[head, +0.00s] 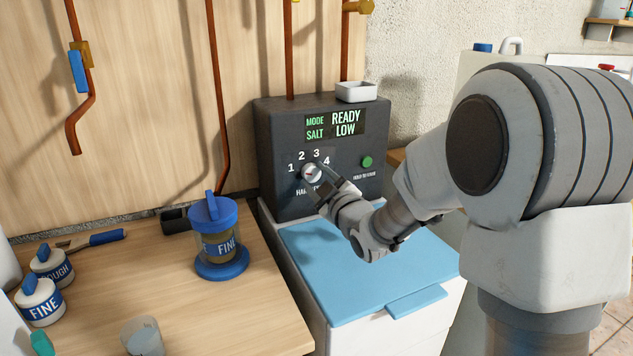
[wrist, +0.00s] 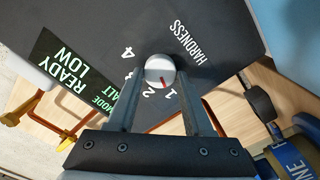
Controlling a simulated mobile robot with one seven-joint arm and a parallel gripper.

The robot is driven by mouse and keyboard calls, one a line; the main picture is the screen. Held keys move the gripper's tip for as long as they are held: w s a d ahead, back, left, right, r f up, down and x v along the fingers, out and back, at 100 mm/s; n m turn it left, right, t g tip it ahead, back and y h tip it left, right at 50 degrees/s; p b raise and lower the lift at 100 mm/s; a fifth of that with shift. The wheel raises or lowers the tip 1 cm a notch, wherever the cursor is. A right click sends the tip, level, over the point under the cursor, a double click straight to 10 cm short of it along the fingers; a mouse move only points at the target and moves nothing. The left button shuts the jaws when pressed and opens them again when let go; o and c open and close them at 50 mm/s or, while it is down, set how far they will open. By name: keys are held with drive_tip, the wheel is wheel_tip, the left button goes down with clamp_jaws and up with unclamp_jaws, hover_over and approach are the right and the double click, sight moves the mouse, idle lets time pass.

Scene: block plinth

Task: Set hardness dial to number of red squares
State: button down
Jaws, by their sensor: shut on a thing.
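The hardness dial (head: 311,173) is a round white knob with a red mark, on the front of a dark control box (head: 275,130). The numbers 1 to 4 arc above it. In the wrist view the dial (wrist: 159,66) sits between my two fingertips, and its red mark points between 1 and 2, seemingly nearer 1. My gripper (head: 318,184) is shut on the dial; it also shows in the wrist view (wrist: 160,75). The display (head: 334,124) reads MODE READY, SALT LOW. The arm partly hides the HARDNESS label. I see no red squares in either view.
A green button (head: 367,162) is right of the dial. A blue lid (head: 345,262) lies below the box. Copper pipes run up the wall.

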drive_tip(key=shift+c, duration=1.5)
unclamp_jaws()
drive_tip(key=p+v, duration=0.2)
drive_tip(key=v, duration=1)
drive_tip(key=s+d+m+g+h, duration=0.4)
drive_tip(key=s+d+m+h, duration=0.2)
drive_tip(key=d+m+h, duration=0.15)
drive_tip(key=s+m+g, duration=0.6)
drive_tip(key=s+g, duration=0.1)
drive_tip(key=s, duration=1.2)
wheel_tip(320, 180, up, 24)
drive_tip(key=p, duration=2.3)
drive_tip(key=shift+p, duration=0.4)
